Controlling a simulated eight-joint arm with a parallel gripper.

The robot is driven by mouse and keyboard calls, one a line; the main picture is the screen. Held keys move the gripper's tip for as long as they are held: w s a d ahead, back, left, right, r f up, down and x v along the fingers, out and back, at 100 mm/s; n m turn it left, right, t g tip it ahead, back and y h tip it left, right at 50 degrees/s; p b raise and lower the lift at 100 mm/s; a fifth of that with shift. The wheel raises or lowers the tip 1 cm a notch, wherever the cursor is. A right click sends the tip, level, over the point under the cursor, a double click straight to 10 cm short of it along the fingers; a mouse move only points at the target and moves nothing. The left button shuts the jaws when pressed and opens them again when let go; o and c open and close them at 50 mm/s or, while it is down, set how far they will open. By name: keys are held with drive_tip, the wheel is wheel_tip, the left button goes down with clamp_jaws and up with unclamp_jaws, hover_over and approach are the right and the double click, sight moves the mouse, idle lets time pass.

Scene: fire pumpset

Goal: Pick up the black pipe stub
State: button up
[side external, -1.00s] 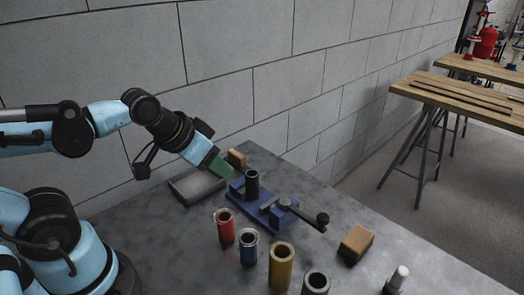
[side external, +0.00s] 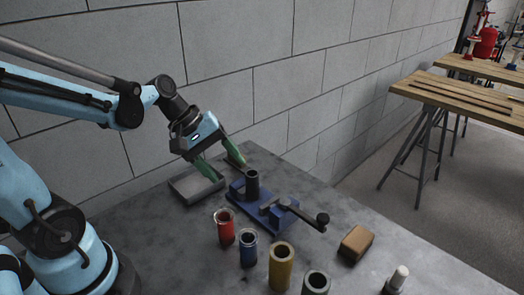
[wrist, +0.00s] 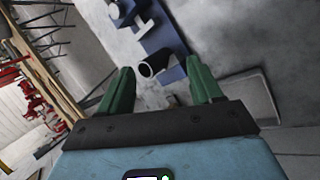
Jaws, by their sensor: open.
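The black pipe stub (side external: 252,184) stands upright at the left part of the blue vise (side external: 240,197) on the grey table. In the wrist view the stub (wrist: 155,63) shows its open end between the green fingers, a little beyond their tips. My gripper (side external: 228,170) is open and empty, above and to the left of the stub, its fingers pointing down and to the right. In the wrist view the gripper (wrist: 160,70) has a finger on each side of the stub, with no contact visible.
Red (side external: 224,228), blue (side external: 248,248), yellow (side external: 281,267) and dark grey (side external: 316,283) tubes stand in front of the vise. The vise's handle (side external: 310,218) reaches right. A shallow grey tray (side external: 184,192) is behind left.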

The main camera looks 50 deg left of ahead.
sight(251, 173)
drive_tip(key=w+a+f+n+t+h, duration=0.1)
drive_tip(key=a+f+n+t+h, duration=0.1)
drive_tip(key=a+n+h, duration=0.8)
drive_tip(key=w+d+f+y, duration=0.1)
drive_tip(key=w+d, duration=0.1)
drive_tip(key=d, duration=0.2)
drive_tip(key=w+d+f+n, duration=0.1)
drive_tip(key=w+d, duration=0.1)
drive_tip(key=d, duration=0.1)
drive_tip(key=w+d+f+n+y, duration=0.1)
drive_tip(key=w+d+f, duration=0.1)
drive_tip(key=d, duration=0.2)
drive_tip(key=shift+d+y, duration=0.3)
drive_tip(key=shift+d, duration=0.05)
drive_tip(key=c, duration=1.1)
clamp_jaws()
drive_tip(key=shift+r, duration=0.15)
